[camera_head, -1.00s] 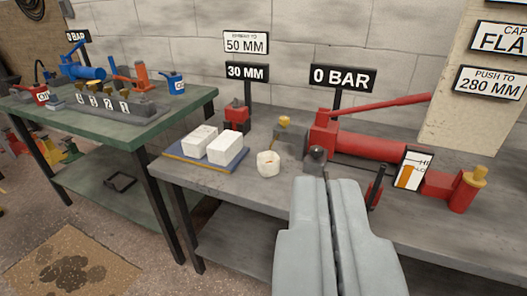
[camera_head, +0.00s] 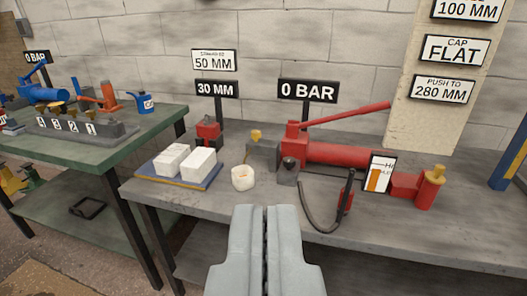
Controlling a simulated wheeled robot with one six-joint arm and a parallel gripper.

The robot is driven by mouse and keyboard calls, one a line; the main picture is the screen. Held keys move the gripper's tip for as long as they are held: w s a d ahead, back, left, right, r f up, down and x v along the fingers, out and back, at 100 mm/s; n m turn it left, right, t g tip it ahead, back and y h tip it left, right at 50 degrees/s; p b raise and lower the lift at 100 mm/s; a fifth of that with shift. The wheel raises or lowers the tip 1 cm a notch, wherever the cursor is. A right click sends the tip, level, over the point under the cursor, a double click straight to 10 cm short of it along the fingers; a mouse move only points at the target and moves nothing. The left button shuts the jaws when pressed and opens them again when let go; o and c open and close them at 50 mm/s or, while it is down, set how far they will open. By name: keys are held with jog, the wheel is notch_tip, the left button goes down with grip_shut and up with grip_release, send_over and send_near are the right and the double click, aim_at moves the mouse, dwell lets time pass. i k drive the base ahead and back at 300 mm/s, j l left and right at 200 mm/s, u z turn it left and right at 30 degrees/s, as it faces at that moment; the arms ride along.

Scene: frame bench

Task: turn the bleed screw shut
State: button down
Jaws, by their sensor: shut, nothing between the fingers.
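A red hand pump (camera_head: 345,155) with a long red lever lies on the grey bench (camera_head: 455,225). A dark round knob (camera_head: 289,162) sits on a dark block at its left end. A small brass-yellow knob (camera_head: 256,135) stands on a grey block (camera_head: 262,153) left of the pump. I cannot tell for sure which knob is the bleed screw. My gripper (camera_head: 265,208) is shut and empty, its fingertips pointing up in the picture, below the dark knob and apart from it.
A black hose (camera_head: 312,222) loops in front of the pump. A white lump (camera_head: 243,178), white blocks (camera_head: 185,161) on a blue tray and a small red jack (camera_head: 208,135) stand left. A sign (camera_head: 307,91) reads 0 BAR. A blue post (camera_head: 510,160) is at right.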

aim_at(255, 134)
jog(key=i+l+u, duration=0.1)
jog(key=i, duration=0.75)
